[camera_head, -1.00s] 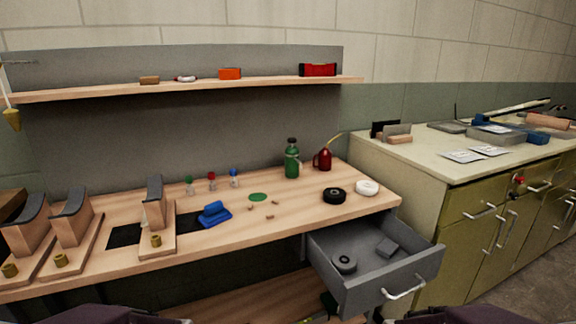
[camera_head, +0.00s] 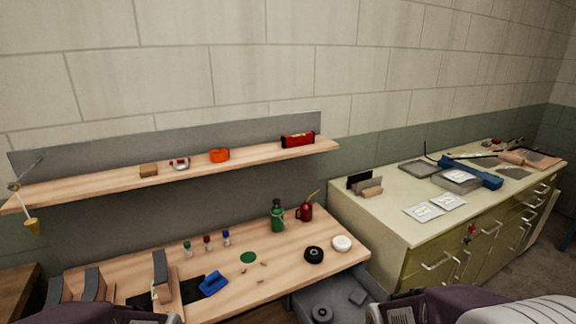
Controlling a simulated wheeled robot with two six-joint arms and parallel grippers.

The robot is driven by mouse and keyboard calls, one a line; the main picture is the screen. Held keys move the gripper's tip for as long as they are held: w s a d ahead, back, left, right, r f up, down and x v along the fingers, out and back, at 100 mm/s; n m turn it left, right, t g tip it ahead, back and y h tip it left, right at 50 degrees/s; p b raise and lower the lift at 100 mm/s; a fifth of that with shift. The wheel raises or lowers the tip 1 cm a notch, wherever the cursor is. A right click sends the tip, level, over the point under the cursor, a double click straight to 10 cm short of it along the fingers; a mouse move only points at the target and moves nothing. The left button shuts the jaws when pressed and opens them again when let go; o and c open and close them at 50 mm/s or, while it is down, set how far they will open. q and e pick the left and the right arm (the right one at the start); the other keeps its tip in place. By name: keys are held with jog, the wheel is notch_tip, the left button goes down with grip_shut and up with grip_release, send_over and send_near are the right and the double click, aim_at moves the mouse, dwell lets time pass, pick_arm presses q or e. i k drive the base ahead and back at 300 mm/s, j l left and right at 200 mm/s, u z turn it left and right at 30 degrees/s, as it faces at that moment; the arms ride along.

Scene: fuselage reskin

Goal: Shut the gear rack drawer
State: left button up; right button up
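The grey drawer (camera_head: 338,292) hangs under the right end of the wooden workbench (camera_head: 232,277). It is pulled out, and a dark round part (camera_head: 322,313) and a small grey block (camera_head: 357,297) lie inside. Its front and handle are out of view, below the frame or behind my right arm. My two arms show at the bottom edge, one at lower left and one at lower right. Neither gripper's fingers are in view.
On the bench stand a green bottle (camera_head: 277,216), a red oil can (camera_head: 305,211), black tape (camera_head: 314,255) and white tape (camera_head: 342,243). A green cabinet (camera_head: 400,235) stands to the right. A wooden shelf (camera_head: 240,163) runs above the bench.

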aim_at(334, 290)
jog(key=z, duration=1)
jog(key=i+j+z, duration=0.1)
jog(key=i+j, duration=0.4)
jog(key=i, duration=0.05)
